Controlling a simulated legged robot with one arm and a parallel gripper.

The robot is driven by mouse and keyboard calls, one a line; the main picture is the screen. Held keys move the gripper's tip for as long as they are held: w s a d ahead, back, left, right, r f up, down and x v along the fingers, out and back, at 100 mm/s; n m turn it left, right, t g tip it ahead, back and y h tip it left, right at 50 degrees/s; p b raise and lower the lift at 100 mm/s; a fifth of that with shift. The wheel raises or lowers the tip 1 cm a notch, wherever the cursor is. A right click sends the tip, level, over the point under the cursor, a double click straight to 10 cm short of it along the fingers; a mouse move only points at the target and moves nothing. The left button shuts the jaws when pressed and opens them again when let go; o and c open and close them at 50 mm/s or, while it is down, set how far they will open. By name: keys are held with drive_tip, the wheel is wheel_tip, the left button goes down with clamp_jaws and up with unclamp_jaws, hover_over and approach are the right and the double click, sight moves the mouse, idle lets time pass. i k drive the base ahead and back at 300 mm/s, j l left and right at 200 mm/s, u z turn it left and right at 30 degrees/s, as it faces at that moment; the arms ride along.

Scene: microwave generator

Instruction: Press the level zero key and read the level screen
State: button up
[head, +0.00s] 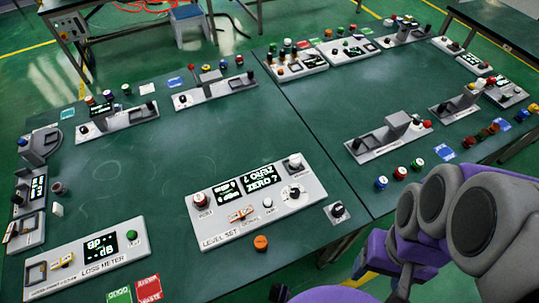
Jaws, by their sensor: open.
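The level set panel (257,199) is a light grey sloped box near the front edge of the dark green table. The key labels are too small to read surely. My gripper (385,274), partly hidden by my arm, is open and apart from the panel, to its lower right.
Other panels line the table's far and right sides. Green table (180,165) is bare behind the panel.

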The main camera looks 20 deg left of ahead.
sight(267, 202)
drive_tip(key=j+u, duration=0.15)
drive_tip(key=u, duration=0.3)
drive_tip(key=j+u, duration=0.2)
drive_tip(key=u, duration=0.25)
drive_tip(key=k+j, duration=0.05)
